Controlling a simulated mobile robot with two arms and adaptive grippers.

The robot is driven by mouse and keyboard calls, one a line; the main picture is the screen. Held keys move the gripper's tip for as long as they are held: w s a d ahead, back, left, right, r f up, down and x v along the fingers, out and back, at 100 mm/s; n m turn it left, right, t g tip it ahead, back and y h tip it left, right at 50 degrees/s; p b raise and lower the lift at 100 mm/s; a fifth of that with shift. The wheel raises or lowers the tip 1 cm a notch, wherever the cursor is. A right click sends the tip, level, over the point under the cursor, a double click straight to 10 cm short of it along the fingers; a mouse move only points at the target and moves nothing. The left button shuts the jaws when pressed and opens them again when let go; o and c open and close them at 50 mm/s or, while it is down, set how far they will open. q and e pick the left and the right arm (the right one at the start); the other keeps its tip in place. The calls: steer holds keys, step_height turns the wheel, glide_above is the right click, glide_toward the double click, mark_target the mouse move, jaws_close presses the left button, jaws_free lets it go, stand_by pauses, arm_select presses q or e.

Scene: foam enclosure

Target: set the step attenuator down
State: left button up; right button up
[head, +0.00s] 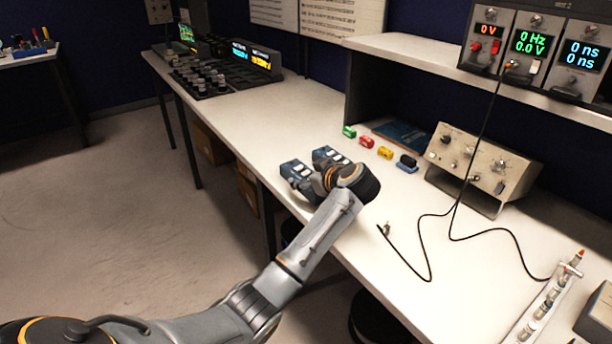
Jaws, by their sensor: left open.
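Two dark blue boxes with pale switches on top stand side by side near the front edge of the bench, the left box (297,171) and the right box (327,154). I take the step attenuator to be one of these, but cannot tell which. My left gripper (318,182) is open, right at the front of the boxes, its wrist reaching in from the lower right of them. The gripper partly hides the right box, and contact between them cannot be made out. My right gripper is not in view.
Small green (349,132), red (367,142) and yellow (385,152) blocks and a dark blue one (406,163) line the bench behind. A beige instrument (480,168) stands to the right. A black cable (427,262) lies loose.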

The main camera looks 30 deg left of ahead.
arm_select(q)
steer(key=v, duration=1.1)
steer(key=shift+d, duration=0.2)
